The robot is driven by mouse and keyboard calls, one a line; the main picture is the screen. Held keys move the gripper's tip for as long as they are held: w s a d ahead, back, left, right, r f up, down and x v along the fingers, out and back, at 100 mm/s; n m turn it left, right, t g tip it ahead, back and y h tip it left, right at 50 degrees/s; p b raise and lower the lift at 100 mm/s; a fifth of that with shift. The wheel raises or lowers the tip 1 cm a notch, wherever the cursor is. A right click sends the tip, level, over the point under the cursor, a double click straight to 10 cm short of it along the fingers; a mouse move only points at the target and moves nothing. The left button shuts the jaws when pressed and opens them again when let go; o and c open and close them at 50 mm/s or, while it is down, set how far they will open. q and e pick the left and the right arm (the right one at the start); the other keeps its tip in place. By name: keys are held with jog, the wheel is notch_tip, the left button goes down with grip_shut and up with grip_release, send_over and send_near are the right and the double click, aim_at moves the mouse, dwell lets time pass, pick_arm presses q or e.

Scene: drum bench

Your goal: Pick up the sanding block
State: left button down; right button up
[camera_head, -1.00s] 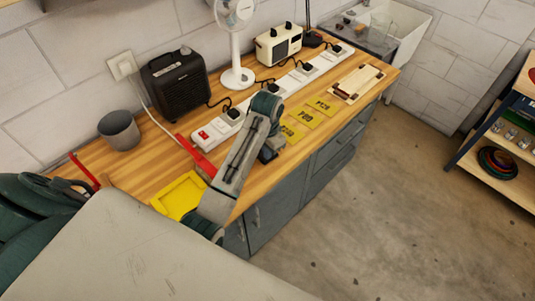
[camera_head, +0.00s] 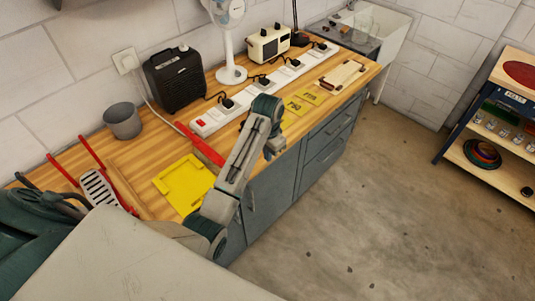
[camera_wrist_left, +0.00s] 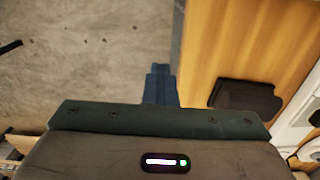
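A dark, flat, rounded block (camera_wrist_left: 245,97) lies on the wooden worktop in the left wrist view; it may be the sanding block, but I cannot tell for sure. In the head view my left forearm and wrist hide that part of the worktop. My left gripper (camera_head: 273,150) hangs over the front edge of the worktop. In the left wrist view its blue fingers (camera_wrist_left: 160,72) appear together with nothing visible between them, to the left of the dark block and apart from it. My right gripper is not in view.
The worktop (camera_head: 150,160) holds a yellow tray (camera_head: 183,186), a grey cup (camera_head: 123,121), a black speaker (camera_head: 175,80), a white power strip (camera_head: 212,120), a fan (camera_head: 232,74) and yellow cards (camera_head: 296,105). A red bar (camera_head: 203,146) lies behind my left arm. Open floor lies right.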

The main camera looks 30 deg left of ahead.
pick_arm(q)
jog(key=c, duration=1.9)
grip_release()
jog(key=shift+w+a, duration=0.1)
jog(key=shift+c, duration=0.2)
jog(key=o, duration=1.5)
jog(key=shift+c, duration=0.2)
jog(key=shift+o, duration=0.2)
